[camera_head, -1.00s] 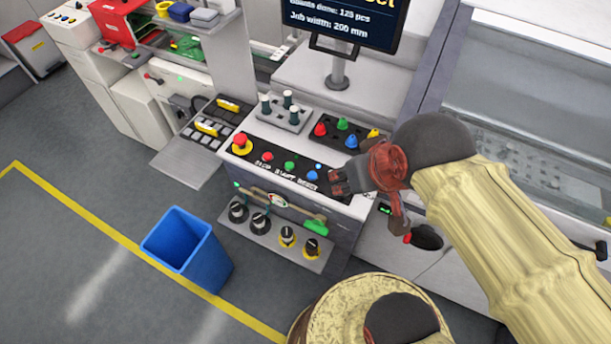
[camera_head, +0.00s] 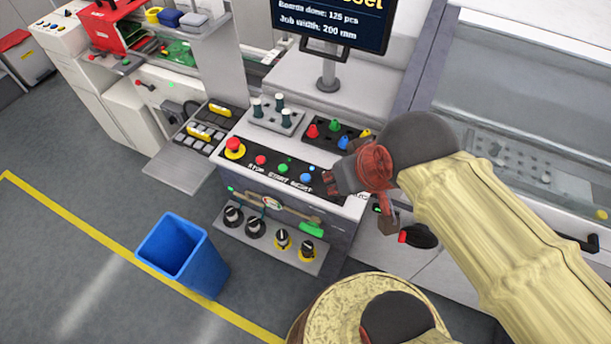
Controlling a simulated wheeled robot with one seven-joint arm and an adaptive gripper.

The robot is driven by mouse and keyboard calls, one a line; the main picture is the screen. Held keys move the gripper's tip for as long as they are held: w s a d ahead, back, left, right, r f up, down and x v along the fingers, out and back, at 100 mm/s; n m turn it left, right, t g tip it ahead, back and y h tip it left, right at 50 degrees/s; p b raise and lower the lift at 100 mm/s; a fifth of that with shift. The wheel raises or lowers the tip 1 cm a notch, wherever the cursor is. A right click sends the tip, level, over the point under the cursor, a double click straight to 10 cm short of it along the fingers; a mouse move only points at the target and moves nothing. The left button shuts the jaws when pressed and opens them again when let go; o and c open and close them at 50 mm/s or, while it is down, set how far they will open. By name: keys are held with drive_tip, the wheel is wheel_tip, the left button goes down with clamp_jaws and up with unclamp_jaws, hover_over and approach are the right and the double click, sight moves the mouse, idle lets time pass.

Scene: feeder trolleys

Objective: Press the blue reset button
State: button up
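The blue reset button (camera_head: 306,178) is a small round dome on the black control strip, at the right end of a row with a red button (camera_head: 260,160) and a green button (camera_head: 283,168). White lettering runs along the strip in front of them. My gripper (camera_head: 331,183) is just right of the blue button, over the right end of the panel. A small gap shows between its tip and the button in this view; its height above the panel is hard to judge. Its fingers are dark and small, so I cannot tell whether they are open or shut.
A red emergency stop (camera_head: 234,147) on a yellow base stands at the panel's left end. Behind are a tray of coloured pegs (camera_head: 326,143) and a monitor (camera_head: 332,25). Rotary knobs (camera_head: 282,240) sit on a ledge below. A blue bin (camera_head: 184,256) stands on the floor.

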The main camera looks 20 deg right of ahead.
clamp_jaws()
idle(1.3)
